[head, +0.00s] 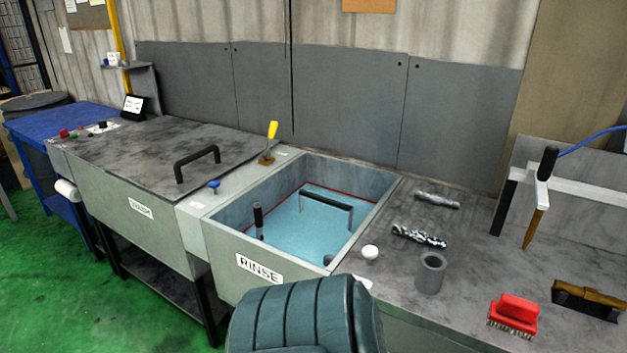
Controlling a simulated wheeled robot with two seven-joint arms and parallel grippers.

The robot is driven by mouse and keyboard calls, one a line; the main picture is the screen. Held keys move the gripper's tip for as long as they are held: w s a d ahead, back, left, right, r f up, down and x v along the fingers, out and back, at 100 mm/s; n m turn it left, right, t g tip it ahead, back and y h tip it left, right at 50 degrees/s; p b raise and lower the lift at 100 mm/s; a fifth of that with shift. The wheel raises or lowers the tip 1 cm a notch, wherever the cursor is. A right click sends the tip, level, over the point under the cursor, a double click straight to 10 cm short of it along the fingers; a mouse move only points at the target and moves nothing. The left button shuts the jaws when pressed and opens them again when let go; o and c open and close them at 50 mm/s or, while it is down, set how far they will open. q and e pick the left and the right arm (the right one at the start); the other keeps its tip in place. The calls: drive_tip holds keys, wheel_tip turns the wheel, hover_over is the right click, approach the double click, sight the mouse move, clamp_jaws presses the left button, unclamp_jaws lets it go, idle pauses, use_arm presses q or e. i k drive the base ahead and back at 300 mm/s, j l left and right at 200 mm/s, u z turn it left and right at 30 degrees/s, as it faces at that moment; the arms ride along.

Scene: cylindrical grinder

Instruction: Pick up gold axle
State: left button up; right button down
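I cannot make out a clear gold axle. Neither looks gold. A gold-brown piece with a dark body (590,295) lies at the far right of the counter; it looks more like a block or brush than an axle. Neither of my grippers shows in the head view.
The water-filled RINSE basin (226,252) is centre, beside a lidded tank (125,215). A grey cup (431,273), white knob (370,252) and red brush (515,312) stand on the counter. A ribbed teal form (300,320) blocks the bottom centre. Green floor (60,290) is open at left.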

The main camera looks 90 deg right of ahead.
sight(590, 295)
drive_tip(key=k+z, duration=0.1)
drive_tip(key=z, duration=4.3)
drive_tip(key=l+u, duration=0.1)
drive_tip(key=l, duration=0.4)
drive_tip(key=l+u, duration=0.1)
drive_tip(key=l, duration=0.4)
drive_tip(key=k+l+u, duration=0.1)
drive_tip(key=l, duration=0.95)
drive_tip(key=k+l+u, duration=0.15)
drive_tip(key=l, duration=0.35)
drive_tip(key=l+u, duration=0.1)
drive_tip(key=l, duration=0.4)
drive_tip(key=k+l+u, duration=0.1)
drive_tip(key=l, duration=0.4)
